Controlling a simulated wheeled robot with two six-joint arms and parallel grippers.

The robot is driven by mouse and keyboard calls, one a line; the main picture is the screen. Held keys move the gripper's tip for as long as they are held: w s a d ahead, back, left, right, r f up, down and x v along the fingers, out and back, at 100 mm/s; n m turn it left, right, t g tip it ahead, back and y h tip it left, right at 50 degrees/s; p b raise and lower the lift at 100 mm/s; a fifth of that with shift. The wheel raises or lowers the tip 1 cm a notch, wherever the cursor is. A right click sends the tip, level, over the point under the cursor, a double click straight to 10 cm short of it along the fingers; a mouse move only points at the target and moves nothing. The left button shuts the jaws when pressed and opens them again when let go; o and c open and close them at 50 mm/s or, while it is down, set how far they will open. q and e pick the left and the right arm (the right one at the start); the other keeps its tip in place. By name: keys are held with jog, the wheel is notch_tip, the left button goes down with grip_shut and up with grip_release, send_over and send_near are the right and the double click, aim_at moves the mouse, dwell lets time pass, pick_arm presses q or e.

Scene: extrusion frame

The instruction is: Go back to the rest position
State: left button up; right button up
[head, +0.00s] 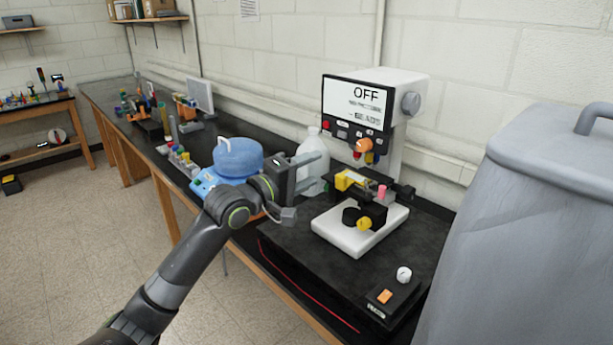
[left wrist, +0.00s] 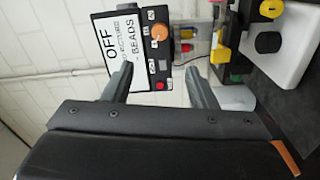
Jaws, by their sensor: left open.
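My left gripper (head: 309,172) is open and empty. It is held above the black bench, in front of the white jug and left of the microscope-like instrument (head: 360,228). In the left wrist view its two fingers (left wrist: 158,88) stand apart with nothing between them. Beyond them is the instrument's screen (left wrist: 120,45), which reads OFF; it also shows in the head view (head: 357,103). My right gripper is in neither view.
A white jug (head: 313,150) and a blue round-topped device (head: 237,158) stand close behind my left gripper. A small control box (head: 394,296) sits at the bench's front right. A large grey container (head: 540,220) fills the right side.

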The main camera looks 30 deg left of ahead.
pick_arm(q)
jog(key=shift+s, duration=0.2)
dwell(0.4)
